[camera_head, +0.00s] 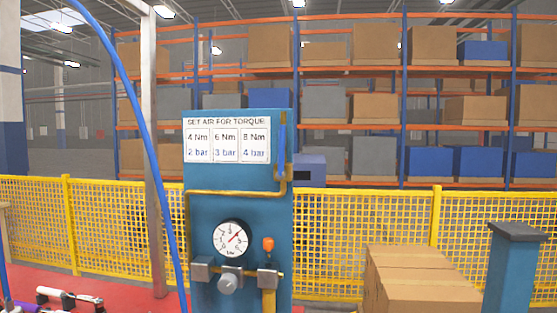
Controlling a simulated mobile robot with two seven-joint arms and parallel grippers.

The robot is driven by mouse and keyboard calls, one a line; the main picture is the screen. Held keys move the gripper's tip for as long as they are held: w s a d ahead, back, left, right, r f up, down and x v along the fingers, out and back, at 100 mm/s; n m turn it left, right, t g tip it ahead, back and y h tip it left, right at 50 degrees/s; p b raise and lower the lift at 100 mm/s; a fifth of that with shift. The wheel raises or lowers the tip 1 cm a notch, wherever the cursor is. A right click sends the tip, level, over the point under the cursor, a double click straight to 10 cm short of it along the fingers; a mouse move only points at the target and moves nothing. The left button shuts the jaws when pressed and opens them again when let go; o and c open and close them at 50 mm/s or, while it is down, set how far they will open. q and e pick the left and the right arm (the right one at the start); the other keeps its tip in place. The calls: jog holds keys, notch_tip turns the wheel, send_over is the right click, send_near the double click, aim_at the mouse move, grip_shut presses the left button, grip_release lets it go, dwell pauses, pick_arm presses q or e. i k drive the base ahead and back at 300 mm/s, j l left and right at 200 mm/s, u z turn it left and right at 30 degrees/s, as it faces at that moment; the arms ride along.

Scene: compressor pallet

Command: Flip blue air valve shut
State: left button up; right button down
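A blue-teal panel (215,290) stands upright in the middle. A narrow blue upright part (281,145) sits beside the brass pipe at its upper right; it looks like a lever, but I cannot tell for sure that it is the blue air valve or how it is set. Lower down, a round pressure gauge (230,238) has its needle pointing up and right. Below it is a grey knob (230,280) between grey blocks. An orange-topped fitting (268,244) stands to its right. Neither of my grippers is in view.
A blue hose (137,110) hangs down left of the panel, near a metal post (152,150). A torque sign (226,140) is on the panel. White and black items (70,299) lie at lower left. Cardboard boxes (420,280) stand right; a yellow fence (350,235) runs behind.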

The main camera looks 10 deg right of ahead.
aim_at(281, 174)
jog(key=z, duration=1.55)
jog(key=k+j, duration=0.85)
